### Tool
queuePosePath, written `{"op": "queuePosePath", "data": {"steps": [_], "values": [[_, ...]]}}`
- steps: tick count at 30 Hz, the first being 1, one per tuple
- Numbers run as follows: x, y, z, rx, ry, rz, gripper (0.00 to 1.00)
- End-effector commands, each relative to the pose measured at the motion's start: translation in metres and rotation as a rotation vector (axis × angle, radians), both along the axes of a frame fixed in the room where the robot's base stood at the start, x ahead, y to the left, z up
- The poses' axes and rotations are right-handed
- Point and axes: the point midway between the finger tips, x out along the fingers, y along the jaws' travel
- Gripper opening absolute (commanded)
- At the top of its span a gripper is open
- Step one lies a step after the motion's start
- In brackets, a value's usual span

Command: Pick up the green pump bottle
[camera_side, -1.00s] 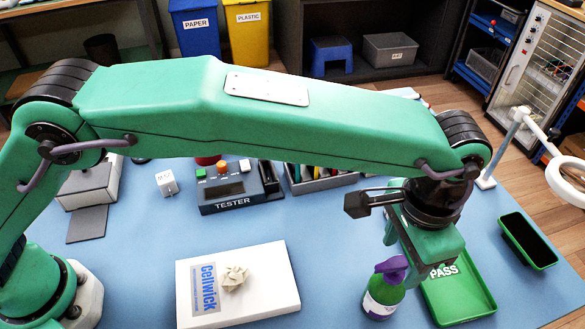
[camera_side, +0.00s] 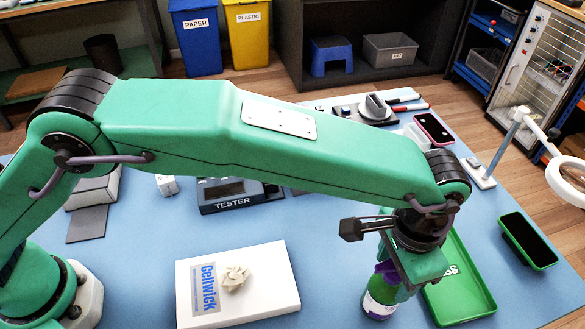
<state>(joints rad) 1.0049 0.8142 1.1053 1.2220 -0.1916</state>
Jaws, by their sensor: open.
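The green pump bottle (camera_side: 379,299) stands upright on the blue table at the lower right, with a purple pump head (camera_side: 386,271) and a white and purple label. My gripper (camera_side: 392,277) is over the bottle's top, pointing down. Its body and fingers hide part of the pump head. The jaws are open, and a finger shows close beside the bottle's upper right side. I cannot tell whether it touches the bottle.
The green PASS tray (camera_side: 462,299) lies just right of the bottle. A white Cellwick box (camera_side: 262,297) with a crumpled wad (camera_side: 235,278) on it lies to the left. The tester (camera_side: 228,197) stands behind.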

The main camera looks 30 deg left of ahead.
Motion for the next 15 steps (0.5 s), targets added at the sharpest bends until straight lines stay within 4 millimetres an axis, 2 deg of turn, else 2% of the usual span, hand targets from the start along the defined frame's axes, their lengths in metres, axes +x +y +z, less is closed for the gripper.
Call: {"op": "queuePosePath", "data": {"steps": [1,9,15], "values": [[0.0,0.0,0.0002,0.0,0.0,0.0,0.55],[0.0,0.0,0.0003,0.0,0.0,0.0,0.02],[0.0001,-0.0003,0.0011,-0.001,-0.001,0.0,0.0]]}}
